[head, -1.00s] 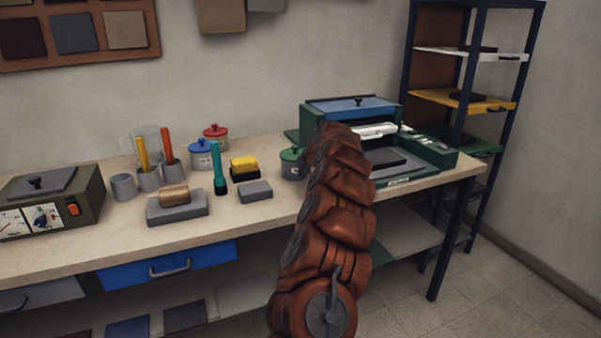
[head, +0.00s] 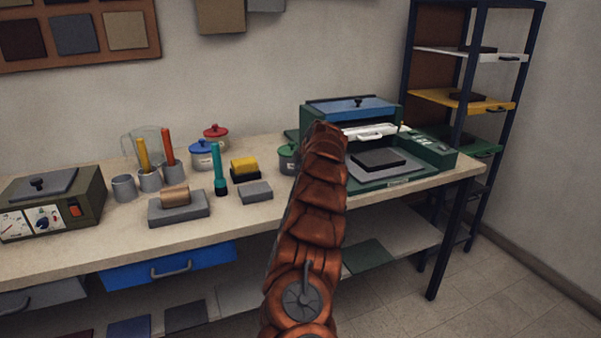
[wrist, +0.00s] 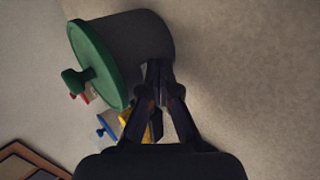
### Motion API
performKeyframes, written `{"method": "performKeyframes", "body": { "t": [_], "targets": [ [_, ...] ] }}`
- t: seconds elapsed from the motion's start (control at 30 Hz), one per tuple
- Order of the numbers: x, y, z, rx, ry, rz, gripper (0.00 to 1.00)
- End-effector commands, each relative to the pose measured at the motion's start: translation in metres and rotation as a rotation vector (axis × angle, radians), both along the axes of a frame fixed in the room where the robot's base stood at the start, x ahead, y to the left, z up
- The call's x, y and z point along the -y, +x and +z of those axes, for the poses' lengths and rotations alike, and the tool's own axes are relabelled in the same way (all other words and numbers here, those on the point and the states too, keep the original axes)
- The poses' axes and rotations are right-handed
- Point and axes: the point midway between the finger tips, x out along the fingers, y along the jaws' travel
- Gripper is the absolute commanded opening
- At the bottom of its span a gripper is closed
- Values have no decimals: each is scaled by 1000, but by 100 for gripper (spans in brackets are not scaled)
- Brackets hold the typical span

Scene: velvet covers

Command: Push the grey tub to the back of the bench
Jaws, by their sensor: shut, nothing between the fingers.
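The grey tub with a green lid (head: 286,158) stands on the bench (head: 120,226), left of the green machine, partly covered by my arm. In the wrist view the tub (wrist: 150,38) is large and close, with its green lid (wrist: 92,62) toward the left. My gripper (wrist: 157,72) is shut and empty, its fingertips right at the tub's side wall; I cannot tell if they touch. In the head view my gripper is hidden behind my arm.
A blue-lidded tub (head: 206,158), a red-lidded tub (head: 216,134) and a yellow-black block (head: 245,170) stand left of the tub. A teal torch (head: 220,172) stands upright nearby. The green machine (head: 420,150) is close on the right.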

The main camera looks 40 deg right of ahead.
Motion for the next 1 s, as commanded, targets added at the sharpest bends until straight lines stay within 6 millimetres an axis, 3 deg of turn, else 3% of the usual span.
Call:
{"method": "performKeyframes", "body": {
  "t": [0.43, 1.0],
  "targets": [
    [5, 2, 1, -1, -4, -6, 0],
    [17, 24, 3, -2, -2, -4, 0]
  ]
}}
